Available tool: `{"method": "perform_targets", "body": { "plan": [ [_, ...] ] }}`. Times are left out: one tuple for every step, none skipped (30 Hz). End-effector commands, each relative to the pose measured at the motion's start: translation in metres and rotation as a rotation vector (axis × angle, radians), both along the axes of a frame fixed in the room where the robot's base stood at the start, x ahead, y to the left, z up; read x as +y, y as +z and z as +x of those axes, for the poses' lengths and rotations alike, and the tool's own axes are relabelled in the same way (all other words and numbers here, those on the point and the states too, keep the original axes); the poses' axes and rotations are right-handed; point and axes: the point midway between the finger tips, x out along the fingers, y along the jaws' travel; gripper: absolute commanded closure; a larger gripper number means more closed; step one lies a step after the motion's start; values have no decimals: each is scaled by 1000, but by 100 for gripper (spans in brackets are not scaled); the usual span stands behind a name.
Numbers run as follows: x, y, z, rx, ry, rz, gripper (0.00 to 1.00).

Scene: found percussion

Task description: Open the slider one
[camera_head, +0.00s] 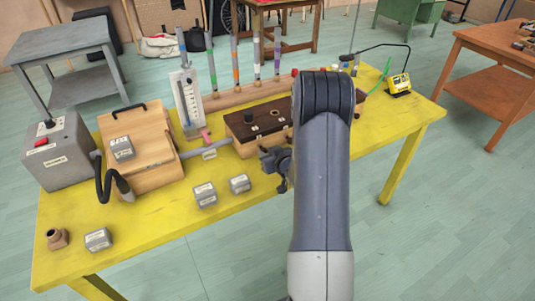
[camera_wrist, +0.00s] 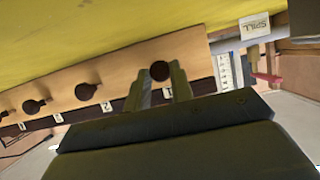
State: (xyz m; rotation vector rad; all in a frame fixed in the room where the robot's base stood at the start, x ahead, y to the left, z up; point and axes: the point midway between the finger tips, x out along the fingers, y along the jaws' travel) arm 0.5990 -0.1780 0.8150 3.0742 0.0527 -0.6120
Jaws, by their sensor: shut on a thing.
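The wooden slider box (camera_head: 262,120) with a dark top stands on the yellow table, partly behind my arm. In the wrist view its light wood face (camera_wrist: 60,95) carries a row of dark round knobs with small number labels. The knob of slider one (camera_wrist: 160,71), at the right end of the row, is between the fingers of my gripper (camera_wrist: 162,82). My gripper is shut on this knob. It also shows in the head view (camera_head: 276,163) at the front of the box. The knob of slider two (camera_wrist: 86,92) is beside it, to the left.
The yellow table (camera_head: 250,205) has small labelled grey blocks (camera_head: 204,194) near its front edge. A grey pipe (camera_head: 207,152) runs left from the box to a wooden bellows-like board (camera_head: 150,160). A white gauge (camera_head: 187,100) and coloured tubes stand behind.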

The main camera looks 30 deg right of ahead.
Motion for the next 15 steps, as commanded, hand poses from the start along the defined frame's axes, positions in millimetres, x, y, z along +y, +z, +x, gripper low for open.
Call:
{"method": "perform_targets", "body": {
  "plan": [
    [0, 0, 0, 0, 0, 0, 100],
    [0, 0, 0, 0, 0, 0, 100],
    [0, 0, 0, 0, 0, 0, 100],
    [0, 0, 0, 0, 0, 0, 100],
    [0, 0, 0, 0, 0, 0, 100],
    [0, 0, 0, 0, 0, 0, 100],
    [0, 0, 0, 0, 0, 0, 100],
    [0, 0, 0, 0, 0, 0, 100],
    [0, 0, -2, 0, -1, 0, 100],
    [-1, -1, -3, 0, -1, 0, 100],
    [-1, -1, -6, 0, -1, 0, 100],
    [-1, -2, -10, 1, -2, 0, 100],
    [-2, -2, -13, 1, -2, 0, 100],
    [-2, -2, -17, 0, -3, -1, 100],
    [-2, -2, -22, 0, -3, -1, 100]
  ]
}}
